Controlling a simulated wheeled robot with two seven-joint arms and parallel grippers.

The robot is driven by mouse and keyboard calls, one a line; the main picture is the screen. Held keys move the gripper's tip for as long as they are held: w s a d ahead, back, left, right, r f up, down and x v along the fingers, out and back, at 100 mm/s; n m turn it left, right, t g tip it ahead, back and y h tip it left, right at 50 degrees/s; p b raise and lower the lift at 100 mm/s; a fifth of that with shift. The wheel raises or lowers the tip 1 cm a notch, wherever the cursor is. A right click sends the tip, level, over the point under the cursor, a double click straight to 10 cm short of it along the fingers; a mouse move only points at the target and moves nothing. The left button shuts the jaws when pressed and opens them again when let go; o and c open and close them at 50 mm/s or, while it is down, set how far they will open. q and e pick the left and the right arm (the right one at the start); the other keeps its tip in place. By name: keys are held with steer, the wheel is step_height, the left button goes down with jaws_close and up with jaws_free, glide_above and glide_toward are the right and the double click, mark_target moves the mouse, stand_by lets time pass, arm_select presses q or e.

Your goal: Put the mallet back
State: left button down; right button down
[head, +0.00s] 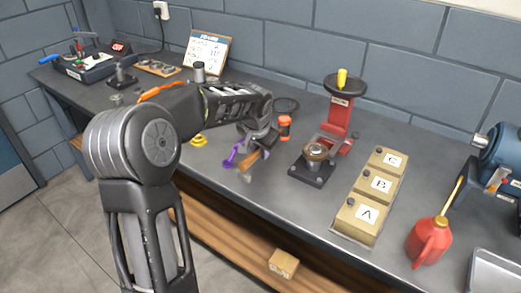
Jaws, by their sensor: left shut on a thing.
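The mallet has an orange head (285,122) and a brown wooden handle (249,160). My left gripper (265,144) is shut on the handle, between the head and the handle's free end. The head points up and to the right, the free end down and to the left. The mallet is over the middle of the grey workbench, left of the dark fixture; its exact height above the top is hard to tell. The gripper hides the middle of the handle. My right gripper is not in view.
A dark fixture with a round metal part (316,152) stands right of the mallet, before a red press (338,115). Boxes A, B and C (368,205) and a red oil can (430,240) are further right. A purple object (231,156) is close to the handle's free end.

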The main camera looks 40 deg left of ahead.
arm_select(q)
steer(key=shift+f+b, duration=0.7)
steer(key=shift+f, duration=0.05)
stand_by(0.5)
steer(key=c, duration=1.2)
jaws_free()
steer(key=shift+s+f, duration=0.1)
steer(key=shift+f, duration=0.05)
step_height(320, 180, up, 7)
steer(key=p, duration=0.5)
steer(key=v, duration=0.8)
steer(key=shift+b, duration=0.45)
